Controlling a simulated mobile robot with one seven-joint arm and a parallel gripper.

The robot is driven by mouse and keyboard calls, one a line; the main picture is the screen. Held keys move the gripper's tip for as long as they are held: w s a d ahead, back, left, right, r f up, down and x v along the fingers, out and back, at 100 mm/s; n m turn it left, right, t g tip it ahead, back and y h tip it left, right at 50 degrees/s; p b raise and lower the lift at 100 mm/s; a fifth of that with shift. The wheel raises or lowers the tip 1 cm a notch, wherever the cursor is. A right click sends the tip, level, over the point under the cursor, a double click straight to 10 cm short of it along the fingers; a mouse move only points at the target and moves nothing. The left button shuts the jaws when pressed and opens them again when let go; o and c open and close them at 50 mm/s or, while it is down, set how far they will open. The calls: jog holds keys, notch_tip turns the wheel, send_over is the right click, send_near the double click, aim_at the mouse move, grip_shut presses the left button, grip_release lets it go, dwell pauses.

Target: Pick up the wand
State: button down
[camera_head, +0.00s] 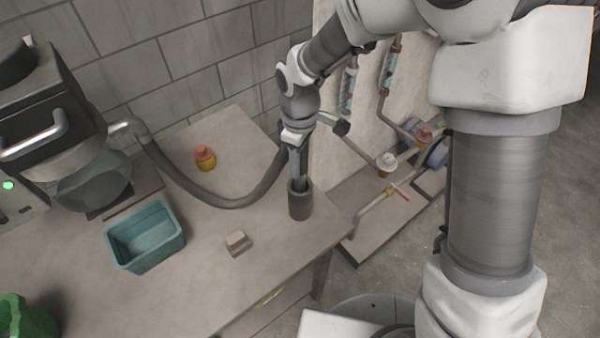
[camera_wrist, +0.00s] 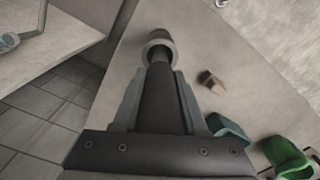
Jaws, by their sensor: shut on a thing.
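The wand shows in the wrist view as a dark grey tube (camera_wrist: 160,97) running between my two fingers. My gripper (camera_wrist: 161,82) is shut on it. In the head view my gripper (camera_head: 298,166) points down over the right part of the table, and its fingers and wrist hide most of the wand. The wand's lower end goes into a dark grey cylinder (camera_head: 300,204) standing upright on the table near the right edge. That cylinder looks like an open cup; it also shows in the wrist view (camera_wrist: 158,37). A dark hose (camera_head: 222,203) curves from the machine up behind my gripper.
A teal bin (camera_head: 146,237), a small tan block (camera_head: 238,243) and an orange-yellow bottle (camera_head: 205,158) stand on the table (camera_head: 200,280). A machine (camera_head: 55,140) is at left, a green object (camera_head: 22,318) at lower left. Pipes with valves (camera_head: 387,162) run along the wall at right.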

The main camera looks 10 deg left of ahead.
jog(key=shift+r, duration=0.1)
notch_tip(320, 180, up, 18)
dwell(0.6)
